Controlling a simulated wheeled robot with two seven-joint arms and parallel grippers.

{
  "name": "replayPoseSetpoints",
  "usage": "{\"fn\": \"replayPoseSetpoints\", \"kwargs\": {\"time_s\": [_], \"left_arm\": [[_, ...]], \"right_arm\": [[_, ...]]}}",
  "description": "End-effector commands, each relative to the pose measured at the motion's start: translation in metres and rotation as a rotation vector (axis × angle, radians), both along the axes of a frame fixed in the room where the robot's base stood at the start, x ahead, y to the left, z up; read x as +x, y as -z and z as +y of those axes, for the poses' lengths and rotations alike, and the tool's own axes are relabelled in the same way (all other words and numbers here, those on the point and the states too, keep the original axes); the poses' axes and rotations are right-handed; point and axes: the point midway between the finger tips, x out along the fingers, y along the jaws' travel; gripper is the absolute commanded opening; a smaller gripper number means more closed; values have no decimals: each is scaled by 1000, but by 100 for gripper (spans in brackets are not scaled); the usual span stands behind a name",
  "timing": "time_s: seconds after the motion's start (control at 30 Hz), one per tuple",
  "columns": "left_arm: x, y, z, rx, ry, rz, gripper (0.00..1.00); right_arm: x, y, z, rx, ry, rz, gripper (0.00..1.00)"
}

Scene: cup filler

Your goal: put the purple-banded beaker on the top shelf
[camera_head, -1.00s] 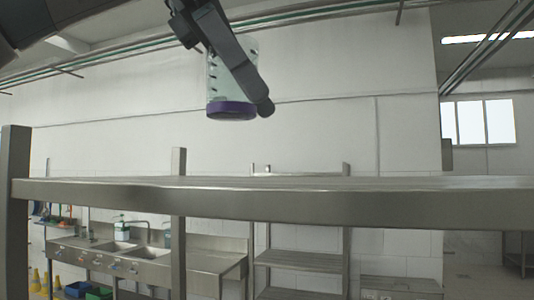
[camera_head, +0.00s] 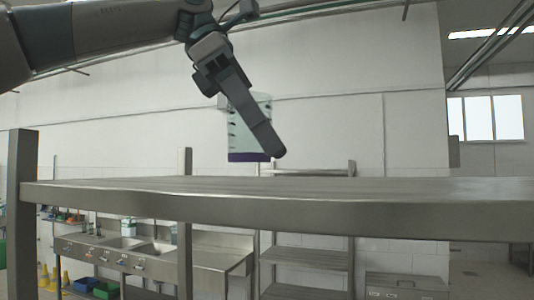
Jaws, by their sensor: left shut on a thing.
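The purple-banded beaker (camera_head: 237,140) is clear, with dark marks on its side and a purple band at its base. My left gripper (camera_head: 268,142) is shut on it and holds it upright. A finger covers the beaker's right part. The beaker's base shows a little above the surface line of the top shelf (camera_head: 300,205), a grey metal board across the view. A gap shows between base and shelf, and how far back the beaker is over the shelf is hard to tell. My right gripper is not in view.
The top shelf looks bare. A metal post (camera_head: 22,215) rises above its left end. Beyond the shelf are a sink counter (camera_head: 150,255), a lower rack (camera_head: 305,255) and a wall with windows (camera_head: 493,118).

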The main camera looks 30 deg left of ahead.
Motion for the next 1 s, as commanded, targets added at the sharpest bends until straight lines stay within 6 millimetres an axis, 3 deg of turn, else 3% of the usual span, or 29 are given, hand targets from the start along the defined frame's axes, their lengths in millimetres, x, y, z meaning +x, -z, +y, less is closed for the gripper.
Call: {"fn": "replayPoseSetpoints", "kwargs": {"time_s": [0.23, 0.7, 0.73, 0.8, 1.0], "left_arm": [[-1, 23, 0, 1, 1, 2, 30], [0, 30, 0, 0, 0, 0, 30], [0, 30, 0, 1, 0, 0, 54], [0, 29, 0, 1, 0, 0, 70], [0, 29, 0, 1, 0, 0, 70]], "right_arm": [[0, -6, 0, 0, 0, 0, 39], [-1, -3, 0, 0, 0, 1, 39], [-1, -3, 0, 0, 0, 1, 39], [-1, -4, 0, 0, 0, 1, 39], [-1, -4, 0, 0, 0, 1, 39]]}}
